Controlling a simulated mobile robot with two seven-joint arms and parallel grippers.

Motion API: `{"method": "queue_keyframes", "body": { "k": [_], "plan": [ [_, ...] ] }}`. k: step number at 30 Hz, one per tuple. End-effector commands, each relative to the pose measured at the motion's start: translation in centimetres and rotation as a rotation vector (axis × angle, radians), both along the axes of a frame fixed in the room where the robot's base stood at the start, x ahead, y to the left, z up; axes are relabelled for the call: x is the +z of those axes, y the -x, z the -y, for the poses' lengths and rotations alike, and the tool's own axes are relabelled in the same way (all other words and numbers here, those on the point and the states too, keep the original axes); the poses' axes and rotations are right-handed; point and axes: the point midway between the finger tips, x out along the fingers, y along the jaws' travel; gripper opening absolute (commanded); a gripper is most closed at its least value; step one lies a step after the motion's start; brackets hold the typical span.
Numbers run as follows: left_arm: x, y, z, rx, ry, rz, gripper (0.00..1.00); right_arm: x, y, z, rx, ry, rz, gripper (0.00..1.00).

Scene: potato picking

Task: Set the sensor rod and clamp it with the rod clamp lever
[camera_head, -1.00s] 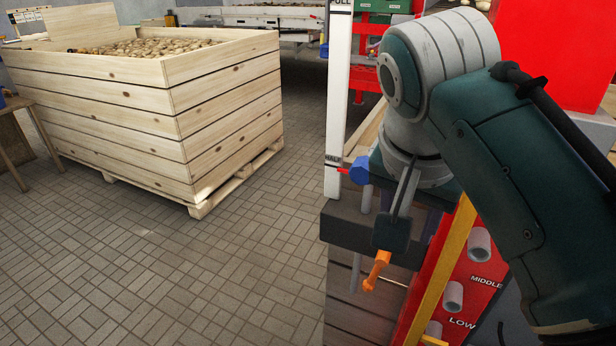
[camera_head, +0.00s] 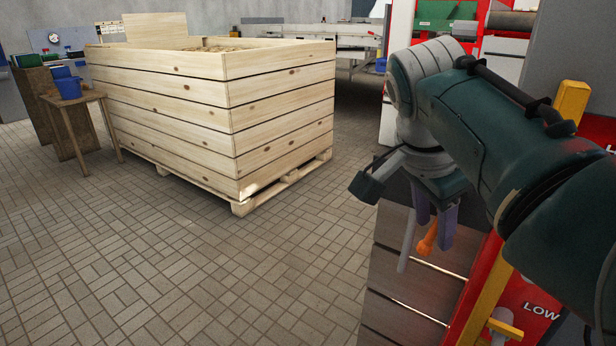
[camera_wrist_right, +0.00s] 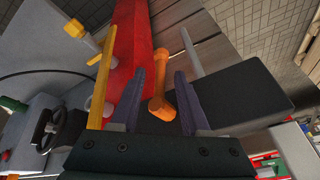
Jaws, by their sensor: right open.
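My right gripper (camera_head: 434,220) points down at the machine's side, its two purple-grey fingers open and empty. The orange rod clamp lever (camera_head: 428,240) shows just below and behind the fingers. In the right wrist view the lever (camera_wrist_right: 161,85) lies in the gap between the fingers (camera_wrist_right: 160,108); I cannot tell if they touch it. A thin grey rod, likely the sensor rod (camera_head: 407,240), hangs just left of the gripper. In the right wrist view the rod (camera_wrist_right: 190,52) sticks out beyond a dark block (camera_wrist_right: 237,95). My left gripper is not in view.
A red panel (camera_head: 540,310) with grey sockets and a yellow rail (camera_head: 480,310) stand close right of the gripper. A large wooden crate (camera_head: 190,115) of potatoes stands at left on a pallet. The tiled floor between is clear.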

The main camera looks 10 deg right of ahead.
Motion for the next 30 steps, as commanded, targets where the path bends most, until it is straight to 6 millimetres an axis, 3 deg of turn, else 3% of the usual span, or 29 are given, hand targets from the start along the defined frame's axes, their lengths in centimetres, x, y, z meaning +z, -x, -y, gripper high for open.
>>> {"method": "queue_keyframes", "body": {
  "k": [6,15,27,30],
  "plan": [
    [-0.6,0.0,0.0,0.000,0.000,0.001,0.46,-2.0,-0.4,0.8,0.002,0.001,0.002,0.46],
    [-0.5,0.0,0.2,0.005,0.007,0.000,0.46,-2.2,-0.5,0.9,0.001,0.000,0.002,0.45],
    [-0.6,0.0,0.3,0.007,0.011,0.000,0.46,-2.2,-0.4,0.9,0.001,0.000,0.001,0.00],
    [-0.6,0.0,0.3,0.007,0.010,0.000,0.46,-2.2,-0.4,0.9,0.001,0.000,0.001,0.00]
  ]
}}
